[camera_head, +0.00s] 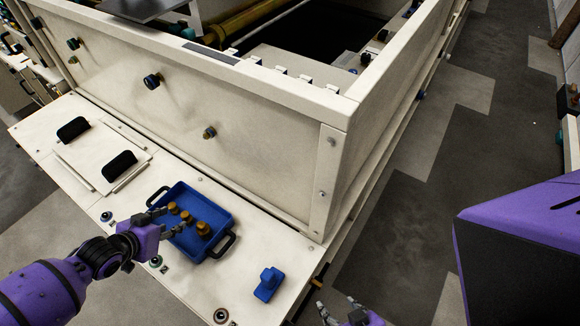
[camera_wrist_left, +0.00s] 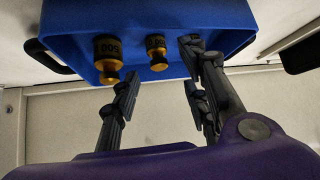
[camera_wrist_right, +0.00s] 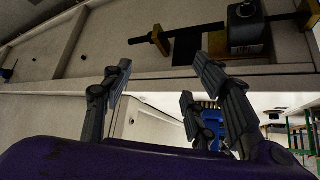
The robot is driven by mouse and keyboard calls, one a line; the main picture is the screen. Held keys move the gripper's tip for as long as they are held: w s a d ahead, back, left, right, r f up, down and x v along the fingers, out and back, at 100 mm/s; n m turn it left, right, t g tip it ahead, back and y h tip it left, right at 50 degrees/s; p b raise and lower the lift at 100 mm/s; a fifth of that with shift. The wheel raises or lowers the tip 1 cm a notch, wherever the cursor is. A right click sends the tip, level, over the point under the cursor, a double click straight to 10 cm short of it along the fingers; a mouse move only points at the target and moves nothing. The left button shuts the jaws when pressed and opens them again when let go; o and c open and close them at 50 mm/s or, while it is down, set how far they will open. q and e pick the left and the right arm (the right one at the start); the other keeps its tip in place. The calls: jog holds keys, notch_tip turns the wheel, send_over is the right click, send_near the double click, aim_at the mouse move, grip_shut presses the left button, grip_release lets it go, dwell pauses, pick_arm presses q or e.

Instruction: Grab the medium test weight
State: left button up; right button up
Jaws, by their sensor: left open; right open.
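A blue tray (camera_head: 222,216) with black handles sits on the white ledge and holds three brass weights of different sizes. The medium test weight (camera_head: 187,216) stands between the small weight (camera_head: 173,208) and the large weight (camera_head: 203,229). My left gripper (camera_head: 170,221) is open at the tray's near-left side, its fingers reaching over the rim towards the medium weight. In the left wrist view the medium weight (camera_wrist_left: 156,50) shows between the open fingers (camera_wrist_left: 160,65), not gripped, with the large weight (camera_wrist_left: 107,55) left of it. My right gripper (camera_head: 338,305) is open and empty, low beyond the ledge.
A tall cream hopper wall (camera_head: 240,150) rises behind the ledge. A blue knobbed block (camera_head: 268,283) lies right of the tray. Two black pads (camera_head: 119,165) lie to its left. The right wrist view shows a dark rod (camera_wrist_right: 185,32) with a block on it.

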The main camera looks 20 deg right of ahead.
aim_at(184, 219)
pick_arm(q)
jog(key=shift+x, duration=1.05)
jog(key=x, duration=0.4)
jog(key=shift+d+f+b, duration=0.3)
jog(key=shift+f, duration=0.05)
jog(key=shift+s, duration=0.1)
pick_arm(e)
jog(key=shift+s+d+f, duration=0.15)
jog(key=shift+d, duration=0.25)
jog(key=shift+s+d+f, duration=0.1)
jog(key=shift+d, duration=0.25)
pick_arm(q)
grip_shut()
pick_arm(e)
jog(key=shift+w+a, duration=0.1)
jog(key=shift+a, duration=0.25)
